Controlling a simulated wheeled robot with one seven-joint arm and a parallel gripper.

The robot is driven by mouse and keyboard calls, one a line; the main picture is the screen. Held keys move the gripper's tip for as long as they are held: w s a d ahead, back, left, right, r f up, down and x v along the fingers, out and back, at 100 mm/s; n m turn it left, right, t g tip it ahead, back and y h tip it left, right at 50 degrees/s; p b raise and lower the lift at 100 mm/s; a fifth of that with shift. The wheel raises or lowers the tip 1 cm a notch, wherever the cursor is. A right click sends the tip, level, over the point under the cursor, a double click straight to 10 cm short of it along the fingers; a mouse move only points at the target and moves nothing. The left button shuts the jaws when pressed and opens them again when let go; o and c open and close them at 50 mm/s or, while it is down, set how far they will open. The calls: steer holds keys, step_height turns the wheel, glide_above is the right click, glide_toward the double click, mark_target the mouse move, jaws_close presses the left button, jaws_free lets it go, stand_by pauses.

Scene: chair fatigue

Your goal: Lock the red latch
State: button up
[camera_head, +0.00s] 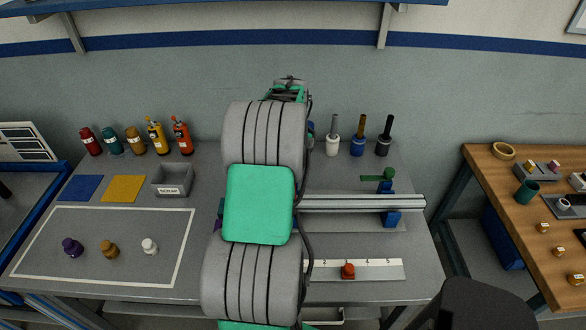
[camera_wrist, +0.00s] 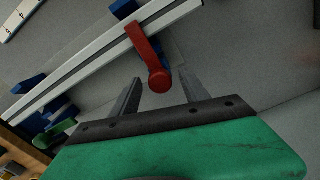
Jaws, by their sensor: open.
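The red latch (camera_wrist: 146,50) shows in the wrist view. Its lever lies across the pale metal rail (camera_wrist: 85,65) and ends in a round knob towards my gripper. My gripper (camera_wrist: 161,86) is open, with one grey finger on each side of the knob. The knob appears between the fingertips; I cannot tell if either finger touches it. A blue block shows partly behind the lever. In the head view my arm hides the red latch, and the rail (camera_head: 355,202) sticks out to the right of my arm.
A green latch (camera_head: 378,178) with blue blocks sits farther along the rail. A numbered strip (camera_head: 385,268) with a red-orange knob (camera_head: 348,270) lies in front. A scrap bin (camera_head: 173,180), bottles and small knobs stand left. Several upright tools (camera_head: 358,138) stand behind the rail.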

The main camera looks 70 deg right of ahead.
step_height(320, 180, up, 8)
steer(key=shift+f+b, duration=0.1)
steer(key=shift+b, duration=0.45)
